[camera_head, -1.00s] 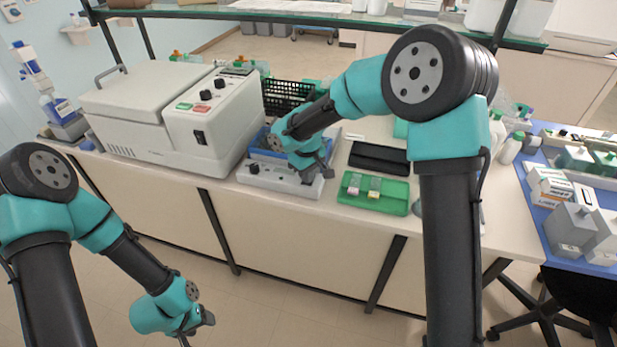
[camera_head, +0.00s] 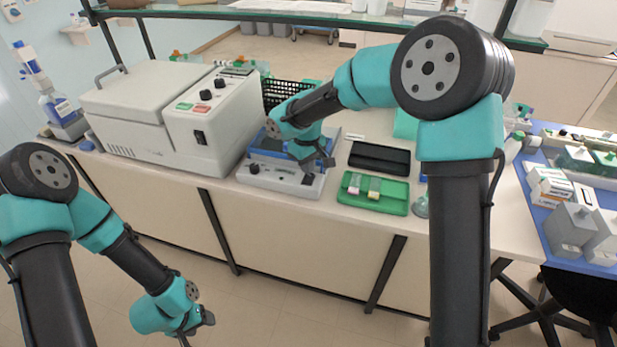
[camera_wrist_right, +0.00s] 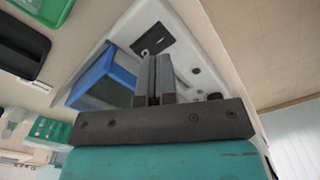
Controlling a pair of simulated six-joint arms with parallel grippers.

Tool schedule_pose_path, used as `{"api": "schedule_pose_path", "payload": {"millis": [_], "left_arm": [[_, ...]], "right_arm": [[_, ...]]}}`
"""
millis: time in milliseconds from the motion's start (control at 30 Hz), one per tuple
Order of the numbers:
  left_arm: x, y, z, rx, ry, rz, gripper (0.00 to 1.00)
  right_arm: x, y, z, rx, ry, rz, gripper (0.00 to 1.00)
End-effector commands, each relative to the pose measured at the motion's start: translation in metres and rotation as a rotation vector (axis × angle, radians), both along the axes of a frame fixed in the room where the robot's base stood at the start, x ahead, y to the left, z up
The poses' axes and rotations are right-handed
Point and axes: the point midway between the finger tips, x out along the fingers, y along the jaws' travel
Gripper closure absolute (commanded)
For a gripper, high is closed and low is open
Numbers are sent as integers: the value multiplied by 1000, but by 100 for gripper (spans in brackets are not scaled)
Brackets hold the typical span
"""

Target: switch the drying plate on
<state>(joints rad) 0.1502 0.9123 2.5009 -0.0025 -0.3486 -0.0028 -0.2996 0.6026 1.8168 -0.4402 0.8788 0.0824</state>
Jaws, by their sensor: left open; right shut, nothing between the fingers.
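The drying plate (camera_head: 264,183) is a low white unit with a blue top, on the bench right of the big grey machine. It also shows in the right wrist view (camera_wrist_right: 190,55), with its blue part (camera_wrist_right: 104,80). A black switch panel (camera_wrist_right: 165,37) lies just beyond the fingertips there; its setting is not clear. My right gripper (camera_head: 308,176) is shut and empty over the right front of the plate. Its fingers (camera_wrist_right: 153,62) point at the panel; I cannot tell whether they touch it. My left gripper (camera_head: 208,318) is open and empty, low in front of the bench.
The grey machine (camera_head: 130,108) stands close on the left. A green tray (camera_head: 388,204) with small items and a black tray (camera_head: 380,158) lie to the right. A black basket (camera_head: 285,93) is behind. The floor before the bench is free near my left gripper.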

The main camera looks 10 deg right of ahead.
Motion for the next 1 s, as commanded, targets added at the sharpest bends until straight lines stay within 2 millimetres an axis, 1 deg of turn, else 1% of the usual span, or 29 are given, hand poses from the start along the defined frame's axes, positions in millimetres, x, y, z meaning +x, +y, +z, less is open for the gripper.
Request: {"api": "schedule_pose_path", "payload": {"millis": [300,500,1000], "left_arm": [[0,0,0,0,0,0,42],[0,0,0,0,0,0,42],[0,0,0,0,0,0,42]], "right_arm": [[0,0,21,1,-1,-2,100],[0,0,30,0,0,0,100],[0,0,30,0,1,0,100]]}}
